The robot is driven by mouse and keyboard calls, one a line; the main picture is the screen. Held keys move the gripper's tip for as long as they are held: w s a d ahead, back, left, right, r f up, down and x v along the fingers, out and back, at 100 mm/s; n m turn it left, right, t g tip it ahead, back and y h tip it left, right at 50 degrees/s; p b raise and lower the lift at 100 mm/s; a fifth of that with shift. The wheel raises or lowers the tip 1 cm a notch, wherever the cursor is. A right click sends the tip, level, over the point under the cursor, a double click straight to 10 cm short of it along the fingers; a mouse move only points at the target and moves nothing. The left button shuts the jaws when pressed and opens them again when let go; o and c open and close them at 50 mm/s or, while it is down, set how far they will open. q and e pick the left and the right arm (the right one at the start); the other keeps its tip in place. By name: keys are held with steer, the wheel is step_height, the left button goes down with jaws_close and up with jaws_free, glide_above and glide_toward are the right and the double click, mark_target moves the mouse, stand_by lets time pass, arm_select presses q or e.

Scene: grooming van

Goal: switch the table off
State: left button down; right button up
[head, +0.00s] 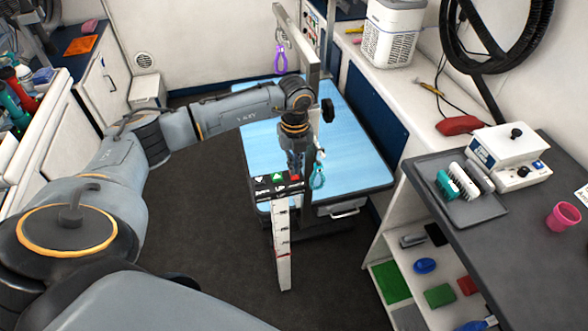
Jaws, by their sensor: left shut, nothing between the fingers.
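The grooming table (350,160) has a light blue top and stands in the middle of the van. A small dark control panel (264,190) is at its near left corner, with a green button (277,178) and a red button (295,178). My left gripper (296,173) is shut and empty, pointing down right at the red button. I cannot tell whether it touches the button, and the fingertips partly cover that end of the panel. My right gripper is out of view.
A white marked post (283,245) stands below the panel. A grooming arm post with a teal loop (318,176) rises just right of my gripper. A purple loop (281,58) hangs behind. A grey counter (530,220) is on the right. The dark floor at left is clear.

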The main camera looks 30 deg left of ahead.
arm_select(q)
steer(key=shift+r+p, duration=1.55)
steer(key=shift+r, duration=1.15)
steer(key=shift+s+f, duration=0.1)
